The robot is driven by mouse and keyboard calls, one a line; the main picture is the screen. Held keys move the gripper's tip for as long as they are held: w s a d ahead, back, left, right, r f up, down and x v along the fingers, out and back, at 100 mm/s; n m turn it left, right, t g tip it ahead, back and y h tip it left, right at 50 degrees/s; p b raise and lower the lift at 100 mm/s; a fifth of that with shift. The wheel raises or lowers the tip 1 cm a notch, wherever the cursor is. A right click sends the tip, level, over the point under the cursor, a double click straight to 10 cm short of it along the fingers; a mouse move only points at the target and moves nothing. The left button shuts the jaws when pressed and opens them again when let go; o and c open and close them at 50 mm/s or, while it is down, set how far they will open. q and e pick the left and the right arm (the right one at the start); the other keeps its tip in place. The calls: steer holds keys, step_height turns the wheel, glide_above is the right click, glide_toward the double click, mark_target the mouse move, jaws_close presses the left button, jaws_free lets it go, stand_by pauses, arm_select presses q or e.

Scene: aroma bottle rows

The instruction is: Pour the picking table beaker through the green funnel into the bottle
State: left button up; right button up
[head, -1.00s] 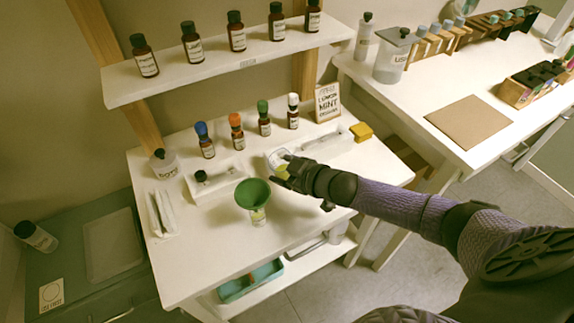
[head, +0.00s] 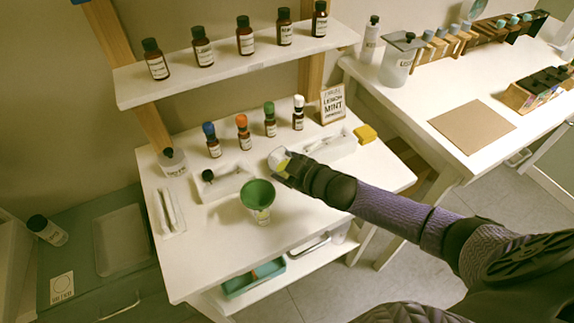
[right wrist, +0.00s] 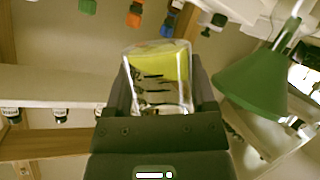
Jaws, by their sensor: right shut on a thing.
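A green funnel (head: 258,195) sits in the mouth of a small bottle (head: 262,216) on the white table. My right gripper (head: 287,168) is shut on a clear beaker (head: 278,157) with yellow liquid, held behind and a little right of the funnel. In the right wrist view the beaker (right wrist: 158,78) stands between the fingers, with dark graduation marks and the liquid toward its far end. The funnel (right wrist: 255,82) shows to its right there, apart from the beaker. My left gripper is not in view.
Several small bottles with coloured caps (head: 242,132) stand behind the gripper. A white tray (head: 228,182) lies left of the funnel, a yellow block (head: 366,133) at the right edge. A shelf (head: 235,68) with brown bottles hangs above. The table's front is clear.

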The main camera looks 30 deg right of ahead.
mark_target(272, 155)
steer(key=shift+s+a+r+p, duration=0.15)
steer(key=shift+r+p, duration=0.25)
steer(key=shift+r, duration=0.25)
steer(key=shift+s+a+r+n+h+p, duration=0.1)
steer(key=shift+a+r+n+h+p, duration=0.2)
steer(key=shift+r, duration=0.25)
steer(key=shift+s+a+r+n+h+p, duration=0.1)
steer(key=shift+a+r+n+h+p, duration=0.1)
steer(key=shift+a+r+n+h, duration=0.25)
steer(key=shift+r+n+t+b, duration=0.35)
steer(key=shift+n+t+b, duration=0.05)
steer(key=shift+n, duration=0.15)
steer(key=shift+d+f+n+h+b, duration=0.1)
steer(key=shift+f+n+h+b, duration=0.4)
steer(key=shift+b, duration=0.5)
steer(key=shift+r+n+t+h, duration=0.35)
steer(key=shift+r+n+t, duration=0.15)
steer(key=shift+r+n, duration=0.1)
steer(key=shift+f+n+t+b, duration=0.3)
steer(key=shift+f+n+b, duration=0.1)
steer(key=shift+n+b, duration=0.4)
steer(key=shift+a+r+h, duration=0.15)
steer(key=shift+a+h, duration=0.05)
steer(key=shift+h, duration=0.2)
steer(key=shift+s+a+r+n+t, duration=0.2)
steer(key=shift+a+r+n+t, duration=0.1)
steer(key=shift+n, duration=0.2)
